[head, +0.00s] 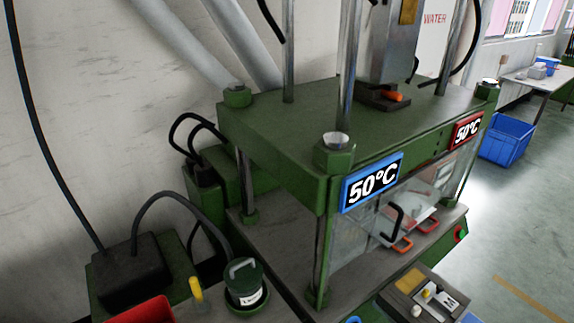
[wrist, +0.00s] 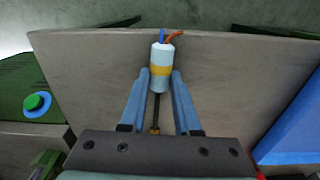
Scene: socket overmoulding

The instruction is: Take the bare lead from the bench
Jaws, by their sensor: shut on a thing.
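In the wrist view the bare lead (wrist: 159,55) is a pale cylinder with a yellow band, with blue and orange wire ends at its far end and a dark cable running back from it. My gripper (wrist: 162,78) has its two blue fingers closed on either side of the cylinder. The lead is over the grey bench top (wrist: 90,80); I cannot tell whether it touches it. My gripper does not show in the head view, and I cannot make out the lead there.
In the head view a green press (head: 280,150) with a blue 50°C sign (head: 372,183) and a red one (head: 467,130) fills the middle. A blue crate (head: 507,138) stands on the floor. In the wrist view a green button (wrist: 35,102) is at left and a blue surface (wrist: 295,130) at right.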

